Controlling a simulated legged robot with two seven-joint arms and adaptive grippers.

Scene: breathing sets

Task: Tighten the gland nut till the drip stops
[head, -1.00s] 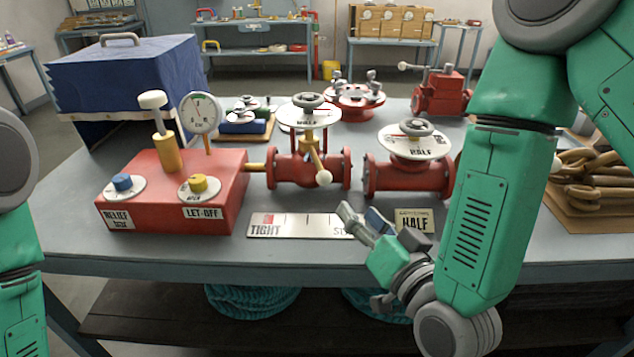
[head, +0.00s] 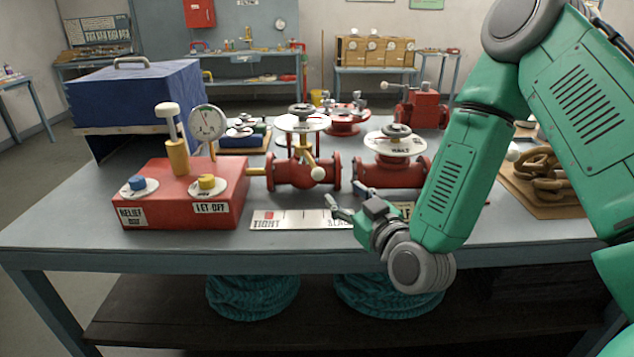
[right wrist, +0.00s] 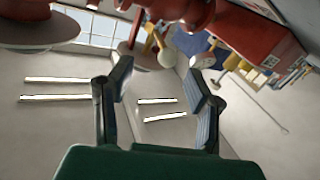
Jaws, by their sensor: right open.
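The left valve (head: 290,170) is a red flanged body with a round white plate and a handwheel (head: 302,109) on top. I cannot make out the gland nut or any drip. My right gripper (head: 335,207) is open and empty, in front of the left valve and low over the right end of the TIGHT–SLACK strip (head: 290,220). My left gripper is out of view.
A red box (head: 180,205) with gauge (head: 207,123), pump handle and two knobs stands left, piped to the left valve. A second red valve (head: 385,174) stands right, partly behind my right arm. A chain on a board (head: 545,202) lies far right.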

